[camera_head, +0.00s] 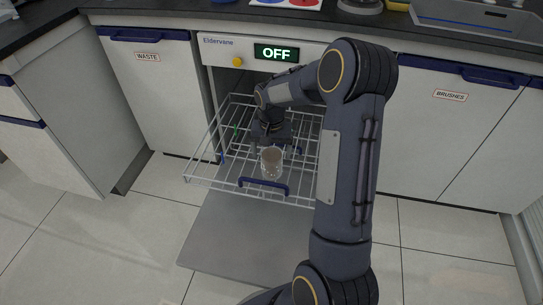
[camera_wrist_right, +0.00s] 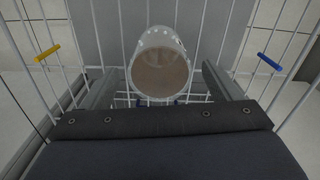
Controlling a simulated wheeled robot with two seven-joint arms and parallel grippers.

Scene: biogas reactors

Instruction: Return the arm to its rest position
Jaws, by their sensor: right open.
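My right arm reaches down from the lower right of the head view to the pulled-out wire rack (camera_head: 205,180) of the dishwasher. My right gripper (camera_head: 270,146) is over the rack, its fingers partly hidden in the head view. In the right wrist view the gripper (camera_wrist_right: 165,92) is open, its two fingers apart on either side of a beaker. The beaker (camera_head: 271,164) is clear with brownish contents or residue and stands in the rack; it also shows in the right wrist view (camera_wrist_right: 160,65). I cannot tell whether the fingers touch it. My left gripper is not in view.
The dishwasher panel (camera_head: 225,48) reads "OFF", and its door (camera_head: 235,245) lies open below the rack. Closed cabinets marked "WASTE" (camera_head: 150,85) and "BRUSHES" (camera_head: 450,125) flank it. A dark counter (camera_head: 45,30) runs above. Tiled floor is clear on both sides.

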